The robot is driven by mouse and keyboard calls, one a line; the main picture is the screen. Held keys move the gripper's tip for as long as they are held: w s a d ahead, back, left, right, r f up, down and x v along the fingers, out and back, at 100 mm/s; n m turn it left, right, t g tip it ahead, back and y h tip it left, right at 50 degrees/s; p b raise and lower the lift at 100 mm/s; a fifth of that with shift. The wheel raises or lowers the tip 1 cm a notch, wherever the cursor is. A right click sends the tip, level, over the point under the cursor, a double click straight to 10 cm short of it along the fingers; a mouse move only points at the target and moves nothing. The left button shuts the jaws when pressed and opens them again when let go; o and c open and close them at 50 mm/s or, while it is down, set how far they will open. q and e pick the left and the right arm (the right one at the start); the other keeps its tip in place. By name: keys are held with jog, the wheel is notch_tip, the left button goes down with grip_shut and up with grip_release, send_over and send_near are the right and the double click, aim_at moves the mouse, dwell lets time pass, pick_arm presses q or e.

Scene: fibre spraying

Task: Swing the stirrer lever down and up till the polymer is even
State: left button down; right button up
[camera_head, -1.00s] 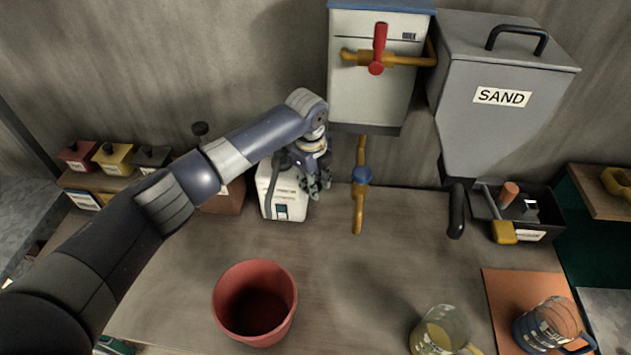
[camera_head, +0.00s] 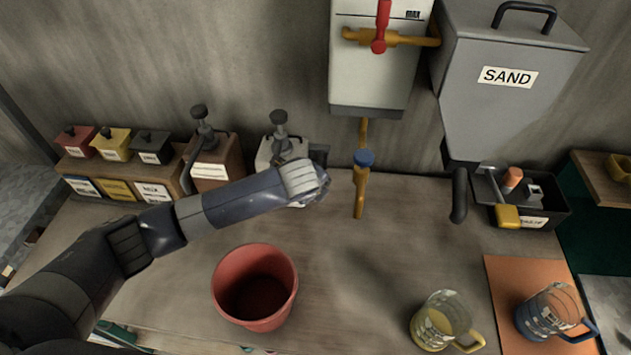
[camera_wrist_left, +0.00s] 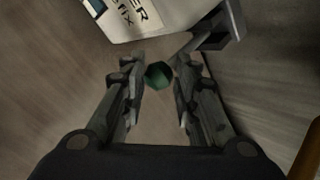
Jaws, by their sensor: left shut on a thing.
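The white stirrer box (camera_head: 264,152) stands at the back of the bench with a dark knobbed post on top; my left forearm covers its lower front. In the left wrist view, part of the box (camera_wrist_left: 110,18) with partly readable lettering lies beyond the fingers. My left gripper (camera_wrist_left: 158,68) is shut on the lever's green end knob (camera_wrist_left: 159,75), which sits between its fingertips beside the box. The lever's arm is mostly hidden. In the head view my left fingers are hidden behind the wrist. My right gripper is not in view. The polymer is not visible inside the box.
A red bucket (camera_head: 255,320) stands in front of my left arm. A yellow tap (camera_head: 361,190) with a blue handle hangs right of the wrist. A SAND hopper (camera_head: 505,105) and a black tool tray (camera_head: 550,215) are to the right. Jugs stand at front right.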

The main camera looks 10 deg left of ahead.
pick_arm(q)
jog(key=shift+s+f+t, duration=0.25)
jog(key=shift+f+t, duration=0.05)
jog(key=shift+f, duration=0.45)
jog(key=c, duration=1.4)
grip_release()
jog(key=shift+o, duration=0.5)
jog(key=shift+w+r, duration=0.1)
jog(key=shift+w, duration=0.2)
jog(key=v, duration=1.2)
